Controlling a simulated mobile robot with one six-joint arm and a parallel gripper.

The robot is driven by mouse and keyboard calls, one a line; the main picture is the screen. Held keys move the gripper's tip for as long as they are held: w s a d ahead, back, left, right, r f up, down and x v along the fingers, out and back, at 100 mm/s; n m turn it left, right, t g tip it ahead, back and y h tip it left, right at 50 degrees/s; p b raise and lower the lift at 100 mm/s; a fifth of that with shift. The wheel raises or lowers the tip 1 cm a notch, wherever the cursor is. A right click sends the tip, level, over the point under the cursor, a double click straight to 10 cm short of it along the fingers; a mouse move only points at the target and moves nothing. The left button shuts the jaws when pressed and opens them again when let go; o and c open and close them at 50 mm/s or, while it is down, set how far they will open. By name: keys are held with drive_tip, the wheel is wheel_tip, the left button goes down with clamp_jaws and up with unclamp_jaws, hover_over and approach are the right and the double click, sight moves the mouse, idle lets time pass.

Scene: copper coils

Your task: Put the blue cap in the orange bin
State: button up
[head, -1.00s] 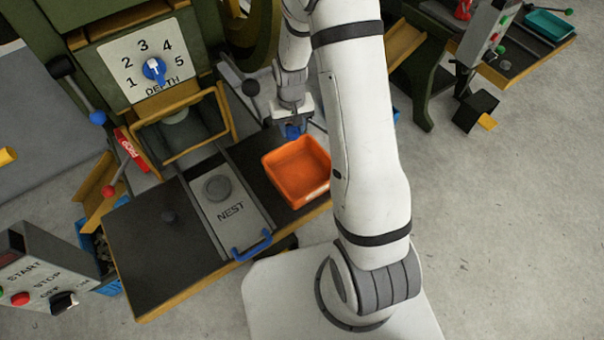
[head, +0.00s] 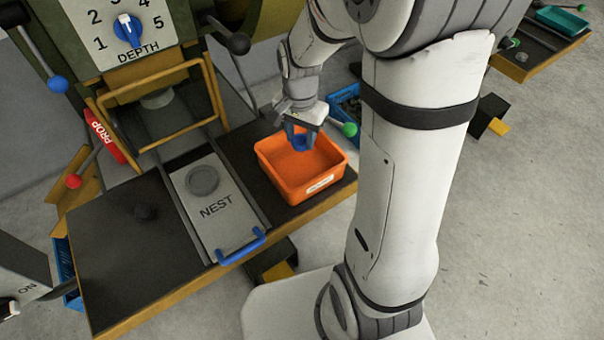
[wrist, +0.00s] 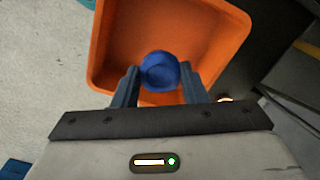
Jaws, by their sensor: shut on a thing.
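The blue cap (wrist: 160,71) is held between the two fingers of my gripper (wrist: 160,88) in the wrist view. In the head view the blue cap (head: 300,143) shows small below my gripper (head: 303,138). The orange bin (head: 294,191) stands on the dark table at its right end. In the wrist view the orange bin (wrist: 98,78) lies behind the cap. I cannot tell whether the cap is above the rim or just inside it.
Left of the bin is the grey NEST plate (head: 228,228) with a blue handle (head: 242,247). The press with its yellow guard frame (head: 212,95) stands behind. A green ball knob (head: 349,129) is close right of my gripper. A blue crate (head: 343,106) sits behind the bin.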

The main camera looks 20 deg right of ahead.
sight(300, 169)
wheel_tip(300, 169, down, 10)
drive_tip(key=shift+r+b, duration=0.1)
drive_tip(key=shift+b, duration=0.5)
drive_tip(key=o, duration=0.9)
drive_tip(key=shift+o, duration=0.2)
wheel_tip(300, 169, up, 11)
drive_tip(key=shift+r+p, duration=0.1)
drive_tip(key=shift+p, duration=0.75)
drive_tip(key=shift+r, duration=0.65)
drive_tip(key=s+r+n+t, duration=0.1)
drive_tip(key=s+r+n, duration=0.2)
drive_tip(key=s, duration=0.3)
drive_tip(key=s+r+n+t, duration=0.1)
drive_tip(key=s+r+n, duration=0.3)
drive_tip(key=s+n, duration=0.2)
drive_tip(key=shift+s+d+r, duration=0.15)
drive_tip(key=shift+s+r, duration=0.05)
drive_tip(key=shift+s, duration=0.55)
